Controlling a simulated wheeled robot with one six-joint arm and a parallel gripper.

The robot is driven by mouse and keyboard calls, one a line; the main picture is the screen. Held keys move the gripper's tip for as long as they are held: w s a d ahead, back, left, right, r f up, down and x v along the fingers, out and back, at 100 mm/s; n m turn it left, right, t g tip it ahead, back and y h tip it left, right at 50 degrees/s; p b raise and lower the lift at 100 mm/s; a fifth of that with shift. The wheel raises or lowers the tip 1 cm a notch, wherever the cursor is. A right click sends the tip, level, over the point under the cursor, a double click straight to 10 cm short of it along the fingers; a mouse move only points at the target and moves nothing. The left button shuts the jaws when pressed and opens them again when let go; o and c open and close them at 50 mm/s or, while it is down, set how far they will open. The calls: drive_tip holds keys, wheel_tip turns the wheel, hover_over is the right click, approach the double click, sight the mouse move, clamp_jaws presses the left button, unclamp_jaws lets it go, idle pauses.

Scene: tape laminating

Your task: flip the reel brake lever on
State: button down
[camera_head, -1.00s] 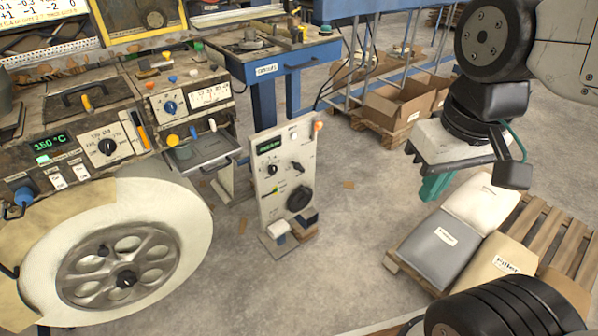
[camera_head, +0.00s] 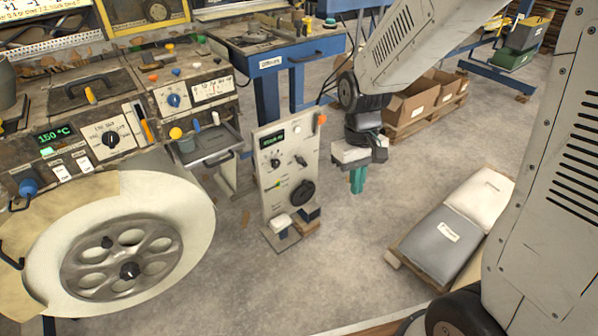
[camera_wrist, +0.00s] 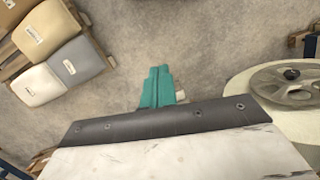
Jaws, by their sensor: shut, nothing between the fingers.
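A pale upright control panel (camera_head: 268,208) stands on the floor in the head view. It carries a small green display, knobs, a small toggle (camera_head: 300,160), a large black knob (camera_head: 302,192) and an orange-tipped part (camera_head: 321,118) at its upper right edge. I cannot tell which of these is the reel brake lever; no label is readable. My gripper (camera_head: 357,181) has teal fingers pointing down, right of the panel and apart from it. The fingers also show in the wrist view (camera_wrist: 158,88), shut and empty. A small whitish piece (camera_wrist: 181,95) shows beside them.
A large white reel (camera_head: 205,215) stands left of the panel, below a cluttered machine console (camera_head: 110,138). Sacks (camera_head: 440,245) lie on a pallet at the right. Cardboard boxes (camera_head: 412,105) stand behind my arm. The floor between panel and sacks is clear.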

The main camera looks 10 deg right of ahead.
drive_tip(key=w+a+f+n+t, duration=0.2)
drive_tip(key=w+f+n+t, duration=0.35)
drive_tip(key=f, duration=0.95)
drive_tip(key=w+a+f+n+t, duration=0.1)
drive_tip(key=w+f+n+t, duration=0.15)
drive_tip(key=w+f, duration=1)
drive_tip(key=w+a+f+n+t, duration=0.25)
drive_tip(key=w+f+n, duration=0.2)
drive_tip(key=f, duration=1.35)
drive_tip(key=w+r+n+t+y, duration=0.1)
drive_tip(key=w+r+n+t, duration=0.3)
drive_tip(key=r+n+t, duration=0.5)
drive_tip(key=shift+w+r+t+y, duration=0.35)
drive_tip(key=shift+r+t, duration=0.35)
drive_tip(key=shift+t, duration=0.55)
